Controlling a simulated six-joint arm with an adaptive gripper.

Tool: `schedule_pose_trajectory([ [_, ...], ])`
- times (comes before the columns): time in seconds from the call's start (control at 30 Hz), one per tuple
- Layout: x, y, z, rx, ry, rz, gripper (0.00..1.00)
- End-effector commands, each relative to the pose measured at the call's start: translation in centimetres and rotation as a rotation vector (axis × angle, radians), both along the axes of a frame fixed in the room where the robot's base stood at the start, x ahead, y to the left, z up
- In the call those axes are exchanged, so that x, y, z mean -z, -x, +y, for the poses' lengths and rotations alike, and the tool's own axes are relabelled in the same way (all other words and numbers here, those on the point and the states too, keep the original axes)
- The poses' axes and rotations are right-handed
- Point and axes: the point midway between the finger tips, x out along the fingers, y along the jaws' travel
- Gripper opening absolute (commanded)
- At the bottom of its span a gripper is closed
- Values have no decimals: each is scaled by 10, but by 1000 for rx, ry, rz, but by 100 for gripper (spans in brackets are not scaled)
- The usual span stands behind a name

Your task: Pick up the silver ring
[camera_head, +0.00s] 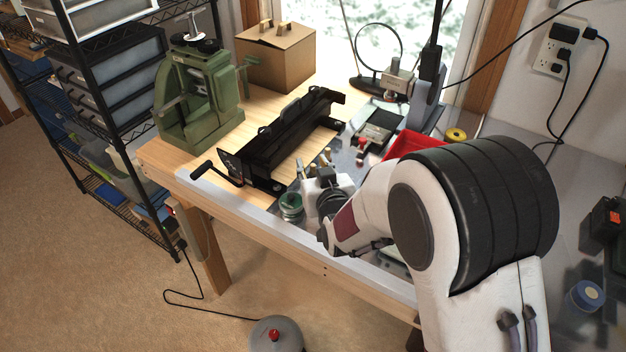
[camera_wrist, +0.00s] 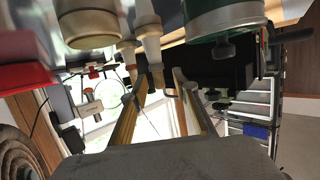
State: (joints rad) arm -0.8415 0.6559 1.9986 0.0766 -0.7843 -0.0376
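I cannot make out the silver ring in either view; my arm covers part of the bench in the camera_head view. My gripper (camera_wrist: 160,80) shows in the camera_wrist view as two tan fingers set apart, with no object visibly held between them. In the camera_head view my wrist is low over the bench's front edge, beside a green glass jar, and the fingertips cannot be clearly made out.
The green jar (camera_head: 291,207) stands close left of my wrist. A black machine (camera_head: 275,145), a green press (camera_head: 195,95) and a cardboard box (camera_head: 276,58) occupy the wooden bench (camera_head: 160,155). A red bin (camera_head: 402,145) is behind my arm. Jar-like objects crowd the camera_wrist view's top.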

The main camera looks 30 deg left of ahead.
Motion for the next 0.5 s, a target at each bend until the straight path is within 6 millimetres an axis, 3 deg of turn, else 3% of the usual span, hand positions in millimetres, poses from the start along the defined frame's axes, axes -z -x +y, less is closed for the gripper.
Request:
schedule_pose_trajectory([
  [0.17, 0, 0, 0, 0, 0, 0, 29],
  [0.3, 0, 0, 0, 0, 0, 0, 0],
  [0.5, 0, 0, 0, 0, -1, -1, 0],
])
